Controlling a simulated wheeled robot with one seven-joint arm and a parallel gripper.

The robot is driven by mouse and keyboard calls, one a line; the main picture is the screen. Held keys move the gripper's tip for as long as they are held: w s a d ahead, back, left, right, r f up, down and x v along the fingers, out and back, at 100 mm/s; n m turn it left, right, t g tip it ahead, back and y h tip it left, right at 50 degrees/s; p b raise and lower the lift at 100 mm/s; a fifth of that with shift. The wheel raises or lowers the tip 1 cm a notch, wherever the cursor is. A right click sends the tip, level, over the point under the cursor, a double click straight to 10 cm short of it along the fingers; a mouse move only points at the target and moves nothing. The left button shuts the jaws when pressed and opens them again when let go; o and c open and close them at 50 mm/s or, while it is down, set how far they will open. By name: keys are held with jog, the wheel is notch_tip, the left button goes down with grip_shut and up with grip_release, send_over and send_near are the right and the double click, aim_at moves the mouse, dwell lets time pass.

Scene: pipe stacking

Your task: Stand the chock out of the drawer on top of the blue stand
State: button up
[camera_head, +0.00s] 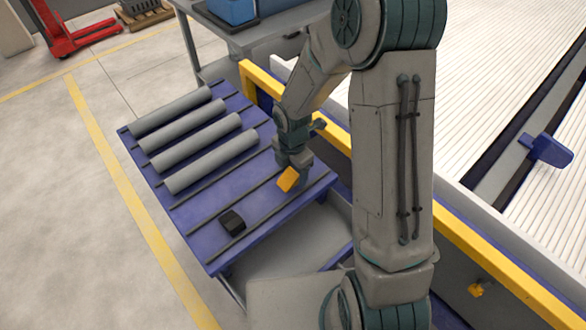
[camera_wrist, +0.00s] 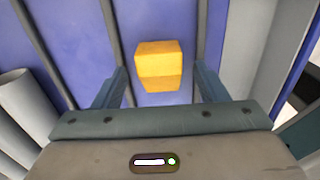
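The chock, an orange-yellow block (camera_head: 289,179), is at the blue stand's (camera_head: 190,213) right part, among the dark rails. In the wrist view the chock (camera_wrist: 159,62) shows ahead between the two fingers over the blue top. My gripper (camera_head: 293,168) points down at the chock; in the wrist view its fingers (camera_wrist: 160,80) are apart, with a gap on either side of the chock. I cannot tell for sure whether the chock rests on the top. The pale drawer (camera_head: 305,240) is pulled out below the stand's top, partly hidden by my arm.
Several grey pipes (camera_head: 210,162) lie side by side on the stand's far left part. A small black block (camera_head: 232,222) sits near its front edge. A yellow rail (camera_head: 335,147) runs along the right behind my arm. The floor on the left is clear.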

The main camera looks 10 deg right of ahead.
aim_at(293, 172)
notch_tip(293, 172, up, 14)
jog(key=p, duration=0.1)
dwell(0.5)
jog(key=shift+f, duration=0.1)
jog(key=s+d+r+m+t, duration=0.1)
jog(key=s+d+r+m, duration=0.3)
jog(key=s+m, duration=0.4)
jog(key=s+d+r+m+t+p, duration=0.1)
jog(key=s+d+r+m, duration=0.3)
jog(key=m, duration=1.3)
jog(key=shift+s+d+r+t+p, duration=0.3)
jog(key=shift+s+r+t, duration=0.1)
jog(key=shift+s+r, duration=1.45)
jog(key=shift+s+f, duration=0.1)
jog(key=shift+f, duration=0.1)
jog(key=shift+c, duration=0.4)
